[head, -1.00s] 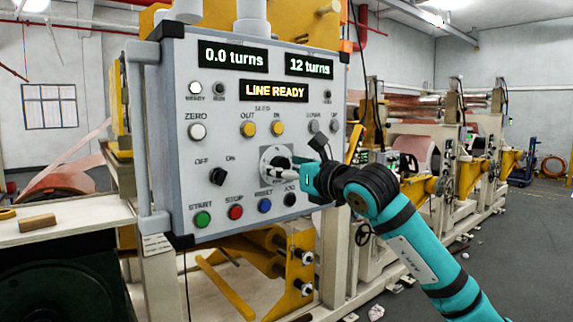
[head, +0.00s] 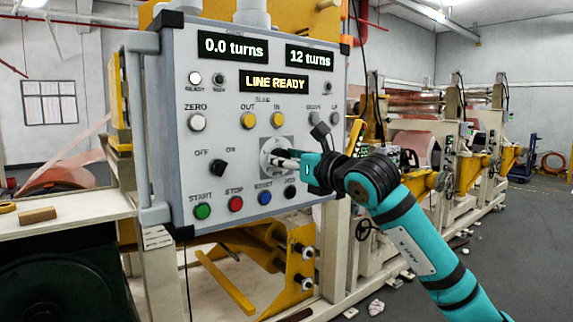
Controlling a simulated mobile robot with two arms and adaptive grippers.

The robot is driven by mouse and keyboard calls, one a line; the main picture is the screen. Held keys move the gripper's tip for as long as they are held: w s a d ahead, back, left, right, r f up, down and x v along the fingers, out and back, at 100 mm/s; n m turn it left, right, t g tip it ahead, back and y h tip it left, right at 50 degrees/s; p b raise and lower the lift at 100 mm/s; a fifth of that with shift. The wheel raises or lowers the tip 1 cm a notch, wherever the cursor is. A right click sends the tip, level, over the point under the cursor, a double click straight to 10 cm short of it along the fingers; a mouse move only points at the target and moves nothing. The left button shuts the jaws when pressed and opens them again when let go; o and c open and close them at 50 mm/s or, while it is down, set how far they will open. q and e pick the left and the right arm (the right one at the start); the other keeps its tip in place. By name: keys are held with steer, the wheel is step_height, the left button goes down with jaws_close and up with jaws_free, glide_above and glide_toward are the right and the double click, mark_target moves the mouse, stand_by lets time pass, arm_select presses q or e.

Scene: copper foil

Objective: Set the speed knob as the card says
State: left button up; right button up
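The control panel (head: 235,110) is a grey box facing me, left of centre in the head view. Its dial knob (head: 268,150) has a pale round face on a grey plate, low and right of the panel's middle. My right gripper (head: 276,158) is at this knob, its fingers pointing left and covering most of the dial. The knob's setting is hidden, and I cannot tell whether the fingers grip it. The displays read "0.0 turns", "12 turns" and "LINE READY". No readable card shows. My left gripper is not in view.
A black OFF/ON switch (head: 219,168) is left of the dial. Below are green (head: 203,211), red (head: 236,203) and blue (head: 264,198) buttons and a black one (head: 290,191). A bench (head: 85,217) stands at left. Floor at right is mostly clear.

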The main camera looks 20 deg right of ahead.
steer(key=m+b, duration=1)
steer(key=m, duration=0.9)
steer(key=shift+a+r+m, duration=0.1)
steer(key=shift+m, duration=0.3)
stand_by(0.4)
steer(key=o, duration=1.2)
steer(key=shift+c, duration=0.2)
steer(key=shift+s, duration=0.1)
steer(key=v, duration=1.2)
